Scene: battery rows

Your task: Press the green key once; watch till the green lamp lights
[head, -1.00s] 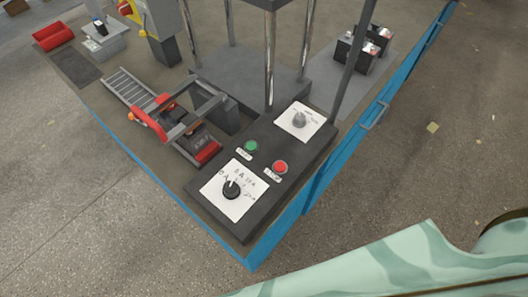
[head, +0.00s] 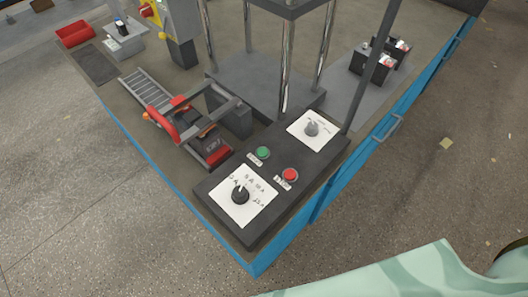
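The green key (head: 263,152) is a round button on the dark control panel (head: 219,187), with a small white label below it. The red key (head: 290,174) sits to its right and a little nearer. A black rotary knob (head: 240,195) on a white dial plate is at the near end of the panel. A grey knob (head: 311,129) on another white plate is at the far end. No lit green lamp can be made out. Neither gripper shows in the head view, and nothing touches the keys.
A grey press frame with upright columns (head: 286,75) stands behind the panel. A roller track (head: 147,88) with a red-and-black battery (head: 212,150) lies to the left. Two black batteries (head: 378,62) stand at the back right. A red bin (head: 75,34) is at the far left. The table has a blue edge (head: 330,193).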

